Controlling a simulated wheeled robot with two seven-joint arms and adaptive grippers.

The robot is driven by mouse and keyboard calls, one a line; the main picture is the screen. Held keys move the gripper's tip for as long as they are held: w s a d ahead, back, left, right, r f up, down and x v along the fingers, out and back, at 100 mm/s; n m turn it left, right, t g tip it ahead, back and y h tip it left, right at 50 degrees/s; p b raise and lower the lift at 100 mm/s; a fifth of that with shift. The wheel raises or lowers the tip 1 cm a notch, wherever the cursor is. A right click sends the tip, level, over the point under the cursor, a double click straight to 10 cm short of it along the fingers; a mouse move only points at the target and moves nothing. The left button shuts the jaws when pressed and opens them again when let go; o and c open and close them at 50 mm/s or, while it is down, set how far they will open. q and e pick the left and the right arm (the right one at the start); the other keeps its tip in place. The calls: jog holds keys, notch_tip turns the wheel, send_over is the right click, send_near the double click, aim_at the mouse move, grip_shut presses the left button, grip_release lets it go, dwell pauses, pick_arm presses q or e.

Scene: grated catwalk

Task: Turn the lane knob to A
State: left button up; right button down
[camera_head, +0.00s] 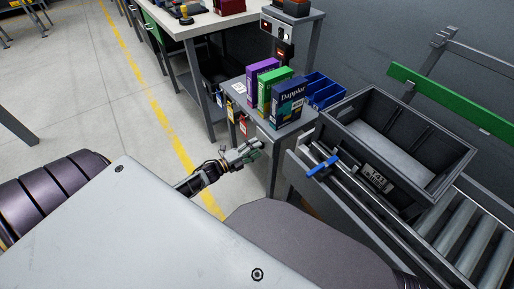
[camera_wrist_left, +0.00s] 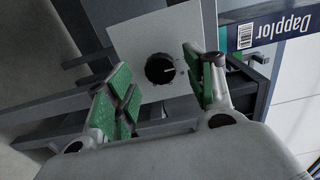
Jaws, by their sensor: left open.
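The lane knob (camera_wrist_left: 160,69) is a round black knob with a pale pointer mark on a light grey panel (camera_wrist_left: 130,38), seen in the left wrist view. The letters around it are too small to read. My left gripper (camera_head: 254,150) is open, with green-padded fingers on either side of the knob in the wrist view. The fingers look apart from the knob, with nothing between them; I cannot tell the exact distance. In the head view the gripper is in front of the small grey table, and I cannot make out the knob there. My right gripper is not in view.
Purple (camera_head: 262,75), green (camera_head: 274,88) and blue (camera_head: 288,103) boxes stand on the small table above the gripper. A grey crate (camera_head: 447,147) stands on the roller conveyor (camera_head: 470,235) at right. A blue lever (camera_head: 322,166) is nearby. Floor at left is open.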

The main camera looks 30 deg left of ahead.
pick_arm(q)
jog(key=v, duration=1)
dwell(0.3)
jog(key=shift+n, duration=0.3)
dwell(0.4)
